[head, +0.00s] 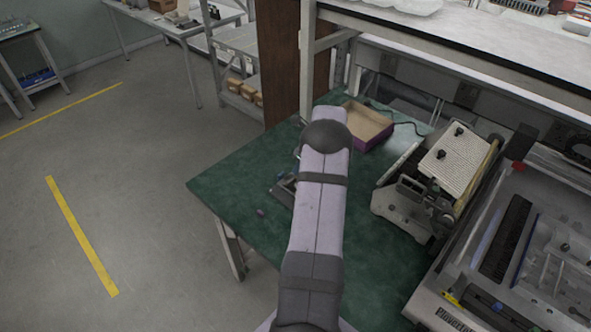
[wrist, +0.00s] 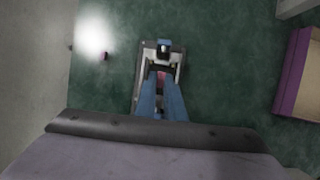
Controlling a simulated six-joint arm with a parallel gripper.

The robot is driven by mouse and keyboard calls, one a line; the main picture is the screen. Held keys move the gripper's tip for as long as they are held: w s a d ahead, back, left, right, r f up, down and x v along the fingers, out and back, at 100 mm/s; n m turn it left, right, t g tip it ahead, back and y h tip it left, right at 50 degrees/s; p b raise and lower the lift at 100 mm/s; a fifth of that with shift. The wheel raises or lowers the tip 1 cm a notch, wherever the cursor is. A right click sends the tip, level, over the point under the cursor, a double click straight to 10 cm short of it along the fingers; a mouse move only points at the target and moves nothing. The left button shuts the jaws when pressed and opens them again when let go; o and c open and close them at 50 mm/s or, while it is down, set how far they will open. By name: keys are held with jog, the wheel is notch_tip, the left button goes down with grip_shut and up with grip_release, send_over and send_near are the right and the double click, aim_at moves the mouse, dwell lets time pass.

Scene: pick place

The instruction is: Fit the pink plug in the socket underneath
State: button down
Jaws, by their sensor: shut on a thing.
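In the wrist view my gripper (wrist: 160,82) has two blue fingers, shut on the pink plug (wrist: 160,76), of which only a small pinkish patch shows between the fingertips. The plug is over the grey metal fixture (wrist: 141,58) on the green table, and the fingers cover part of that fixture. The socket's opening is hidden, and I cannot tell whether the plug touches it. In the head view my arm hides the gripper and plug; part of the fixture (head: 281,192) shows at its left.
A small purple-pink piece (wrist: 104,56) lies left of the fixture on the green table (wrist: 225,70). A purple-sided open box (wrist: 291,75) stands at the right. In the head view a grey machine (head: 410,200) stands right of my arm. The table's left edge is near.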

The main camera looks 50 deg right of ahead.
jog(key=shift+d, duration=0.2)
jog(key=shift+f, duration=0.2)
jog(key=shift+f+b, duration=1.95)
jog(key=shift+f, duration=0.4)
jog(key=shift+f, duration=0.7)
dwell(1.5)
jog(key=shift+s+a+f, duration=0.2)
jog(key=shift+a+f, duration=0.05)
jog(key=shift+f, duration=0.1)
dwell(0.7)
jog(key=c, duration=1.8)
grip_release()
jog(key=shift+w+d, duration=0.15)
jog(key=shift+w, duration=0.05)
jog(key=shift+r, duration=0.15)
jog(key=c, duration=0.3)
